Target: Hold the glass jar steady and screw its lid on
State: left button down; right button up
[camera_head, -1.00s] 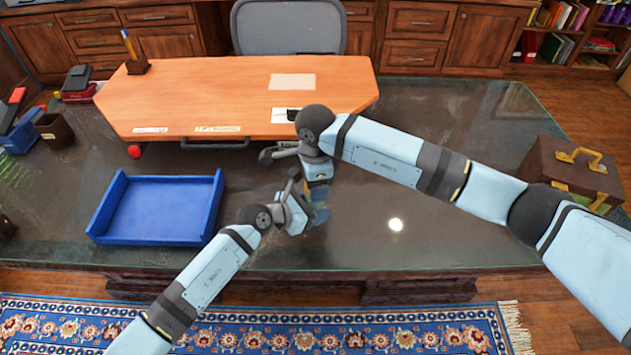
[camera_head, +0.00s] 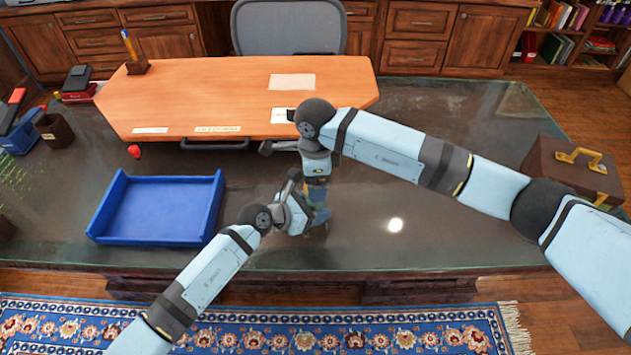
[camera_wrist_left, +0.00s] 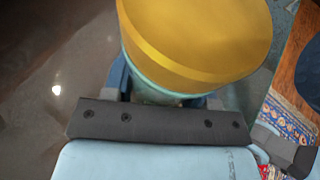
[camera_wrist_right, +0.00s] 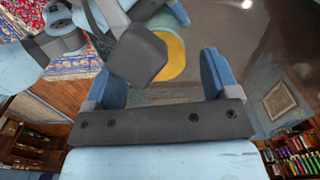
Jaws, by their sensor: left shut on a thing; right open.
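The glass jar shows in the left wrist view as a thin teal band (camera_wrist_left: 150,78) under its wide yellow lid (camera_wrist_left: 200,35); the lid covers its top. My left gripper (camera_head: 312,217) is shut on the jar, low over the near middle of the desk. In the head view my grippers hide most of the jar. My right gripper (camera_head: 318,188) points down above it, open. In the right wrist view the yellow lid (camera_wrist_right: 174,56) shows beyond the open fingers, partly covered by a dark block. Whether the lid is fully tight cannot be seen.
A blue tray (camera_head: 158,208) lies left of my grippers. An orange desk panel (camera_head: 225,95) stands behind them, with a red object (camera_head: 134,151) by its left corner. A brown case (camera_head: 575,170) is at right. The dark desktop between the grippers and the case is clear.

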jog(key=shift+r, duration=1.55)
jog(key=shift+c, duration=0.5)
jog(key=shift+r+n, duration=1.75)
jog(key=shift+n, duration=0.05)
jog(key=shift+f, duration=4)
